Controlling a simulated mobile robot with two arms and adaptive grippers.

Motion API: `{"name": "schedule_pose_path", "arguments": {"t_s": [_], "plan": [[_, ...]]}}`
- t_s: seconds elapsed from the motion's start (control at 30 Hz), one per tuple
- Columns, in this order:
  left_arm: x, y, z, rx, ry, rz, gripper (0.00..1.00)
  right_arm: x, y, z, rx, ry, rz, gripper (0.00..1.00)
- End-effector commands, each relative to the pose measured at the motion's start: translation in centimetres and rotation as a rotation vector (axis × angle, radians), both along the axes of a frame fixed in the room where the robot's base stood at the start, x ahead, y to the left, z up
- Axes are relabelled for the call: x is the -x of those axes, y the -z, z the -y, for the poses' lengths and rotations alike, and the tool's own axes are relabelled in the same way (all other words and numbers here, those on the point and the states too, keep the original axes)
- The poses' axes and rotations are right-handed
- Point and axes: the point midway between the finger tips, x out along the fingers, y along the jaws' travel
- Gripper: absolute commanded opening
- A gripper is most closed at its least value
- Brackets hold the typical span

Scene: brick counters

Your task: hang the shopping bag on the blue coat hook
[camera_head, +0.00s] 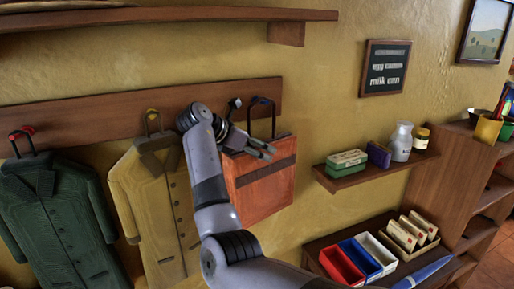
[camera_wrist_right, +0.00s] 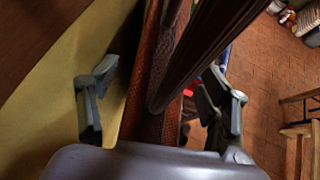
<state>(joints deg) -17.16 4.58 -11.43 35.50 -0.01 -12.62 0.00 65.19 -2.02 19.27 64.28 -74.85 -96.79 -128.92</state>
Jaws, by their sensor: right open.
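The orange-red shopping bag (camera_head: 266,190) with a dark brown band is against the wall below the wooden hook board. Its dark handle rises to the blue coat hook (camera_head: 262,100) and appears looped over it; the exact contact is too small to tell. My right gripper (camera_head: 265,151) is open at the bag's upper edge. In the right wrist view the open fingers (camera_wrist_right: 158,100) stand on either side of the bag (camera_wrist_right: 140,75) and its dark handle (camera_wrist_right: 200,50), with a gap at the left finger. My left gripper is not in view.
A green coat (camera_head: 60,215) and a tan coat (camera_head: 155,210) hang left of the bag. To the right, a small shelf (camera_head: 375,170) holds boxes and jars. A lower shelf (camera_head: 325,240) holds red, blue and white bins. A long shelf (camera_head: 180,14) runs above.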

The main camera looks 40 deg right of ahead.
Motion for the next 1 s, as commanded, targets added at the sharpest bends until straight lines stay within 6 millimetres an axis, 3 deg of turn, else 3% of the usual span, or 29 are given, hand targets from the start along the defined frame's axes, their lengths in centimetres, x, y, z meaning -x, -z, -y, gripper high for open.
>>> {"name": "schedule_pose_path", "arguments": {"t_s": [0.27, 0.7, 1.0], "plan": [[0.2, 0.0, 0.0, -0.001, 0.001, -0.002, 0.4, -0.1, -0.5, -0.8, -0.001, -0.002, -0.001, 0.71], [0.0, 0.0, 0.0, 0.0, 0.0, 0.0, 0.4, -0.3, -5.4, -7.9, 0.001, -0.002, 0.0, 0.71], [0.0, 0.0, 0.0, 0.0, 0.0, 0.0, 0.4, -0.4, -6.7, -9.9, 0.0, -0.001, -0.001, 0.71]]}}
